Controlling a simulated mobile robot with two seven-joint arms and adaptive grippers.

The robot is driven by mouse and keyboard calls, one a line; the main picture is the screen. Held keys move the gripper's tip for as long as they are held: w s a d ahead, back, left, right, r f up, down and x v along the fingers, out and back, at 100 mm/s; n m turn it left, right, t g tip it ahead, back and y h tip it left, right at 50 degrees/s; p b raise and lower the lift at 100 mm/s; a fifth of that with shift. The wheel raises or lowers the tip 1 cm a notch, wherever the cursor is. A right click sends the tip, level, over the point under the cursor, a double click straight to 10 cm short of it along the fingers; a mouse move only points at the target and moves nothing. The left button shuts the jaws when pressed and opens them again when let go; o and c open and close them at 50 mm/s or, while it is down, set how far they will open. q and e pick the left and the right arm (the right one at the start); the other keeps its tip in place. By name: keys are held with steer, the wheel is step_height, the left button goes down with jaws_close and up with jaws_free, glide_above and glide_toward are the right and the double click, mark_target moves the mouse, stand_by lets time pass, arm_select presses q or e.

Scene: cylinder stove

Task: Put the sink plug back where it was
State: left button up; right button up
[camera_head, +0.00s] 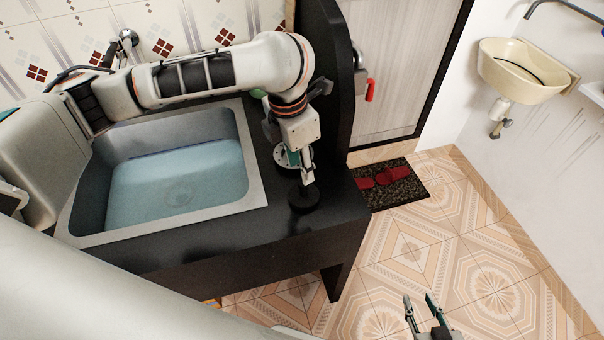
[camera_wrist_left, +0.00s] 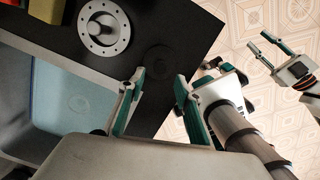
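A black round disc that looks like the sink plug (camera_head: 304,198) lies on the black counter right of the sink. It also shows faintly, dark on dark, in the left wrist view (camera_wrist_left: 158,58). My left gripper (camera_head: 308,178) points down close above it. In the left wrist view its fingers (camera_wrist_left: 158,77) are apart with nothing between them, and the disc lies just beyond the tips. The sink (camera_head: 257,185) holds bluish water, with a round drain (camera_head: 179,195) showing dimly at its bottom. My right gripper (camera_head: 423,302) is open and empty over the floor.
A pale metal flange with a ring of holes (camera_wrist_left: 103,28) stands on the counter near the disc. Red and yellow items (camera_wrist_left: 46,10) lie behind it. The faucet (camera_head: 126,42) is at the back. The counter's right edge drops to tiled floor (camera_head: 450,260).

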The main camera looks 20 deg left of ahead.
arm_select(q)
steer(key=shift+s+a+r+p, duration=0.1)
steer(key=shift+r+p, duration=0.05)
steer(key=shift+r, duration=0.95)
steer(key=shift+s+a+r+p, duration=0.1)
steer(key=shift+r+p, duration=0.05)
steer(key=shift+r, duration=0.95)
steer(key=shift+s+f, duration=0.1)
